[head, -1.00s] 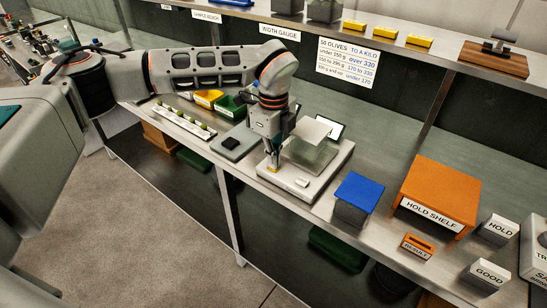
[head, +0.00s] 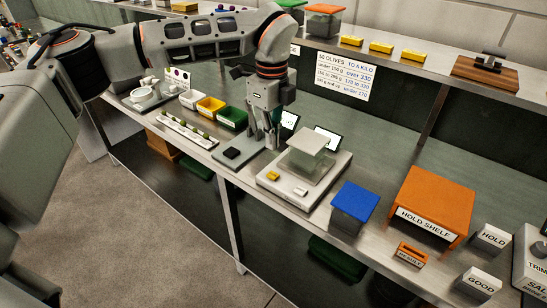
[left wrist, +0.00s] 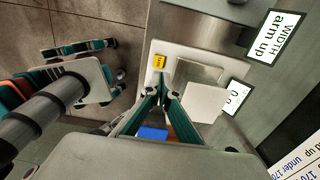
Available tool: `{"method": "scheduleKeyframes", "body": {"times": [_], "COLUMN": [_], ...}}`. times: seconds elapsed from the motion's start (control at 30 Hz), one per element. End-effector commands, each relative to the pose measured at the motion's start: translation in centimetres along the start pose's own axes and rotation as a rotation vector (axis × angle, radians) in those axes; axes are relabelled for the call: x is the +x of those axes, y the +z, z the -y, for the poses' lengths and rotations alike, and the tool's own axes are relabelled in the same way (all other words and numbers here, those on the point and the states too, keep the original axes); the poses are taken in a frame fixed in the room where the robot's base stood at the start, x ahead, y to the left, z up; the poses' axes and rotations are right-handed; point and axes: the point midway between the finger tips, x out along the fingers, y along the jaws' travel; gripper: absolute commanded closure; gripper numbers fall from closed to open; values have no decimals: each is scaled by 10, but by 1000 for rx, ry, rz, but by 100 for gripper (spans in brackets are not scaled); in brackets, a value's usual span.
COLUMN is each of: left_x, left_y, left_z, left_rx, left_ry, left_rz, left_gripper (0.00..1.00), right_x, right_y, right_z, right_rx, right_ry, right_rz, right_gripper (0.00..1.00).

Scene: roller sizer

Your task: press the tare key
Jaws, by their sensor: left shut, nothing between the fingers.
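The scale (head: 312,192) is a pale flat unit on the bench, with a clear box under a white square lid (head: 311,140). Its yellow tare key (head: 272,176) is at the front left corner; the key also shows in the left wrist view (left wrist: 159,62). Beside it is a white button (head: 300,192). The scale's display (head: 327,138) stands behind and shows partly in the left wrist view (left wrist: 236,97), its digits hard to read. My left gripper (head: 273,143) is shut and empty, pointing down above the bench, behind and apart from the key. My right gripper is not seen.
Left of the scale is a grey device with a black pad (head: 232,153); the left wrist view shows a "WIDTH arm up" screen (left wrist: 278,35). Yellow and green bins (head: 233,117) stand farther left. A blue-topped block (head: 355,199) and orange hold shelf (head: 435,200) stand right.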

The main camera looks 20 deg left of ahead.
Motion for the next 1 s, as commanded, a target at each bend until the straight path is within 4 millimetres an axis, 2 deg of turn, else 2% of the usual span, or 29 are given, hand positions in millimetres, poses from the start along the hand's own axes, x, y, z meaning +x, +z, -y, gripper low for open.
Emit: {"method": "scheduleKeyframes", "body": {"times": [0.1, 0.3, 1.0], "left_x": [-20, -35, -37], "left_y": [-1, -1, -1], "left_z": [1, 1, 0], "left_rx": [1, 1, 1], "left_ry": [-4, -3, -2], "left_rz": [1, 0, 0], "left_gripper": [100, 100, 100], "right_x": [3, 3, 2], "right_y": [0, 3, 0], "right_z": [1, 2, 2], "right_rx": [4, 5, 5], "right_ry": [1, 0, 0], "right_rz": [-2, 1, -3], "right_gripper": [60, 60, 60]}}
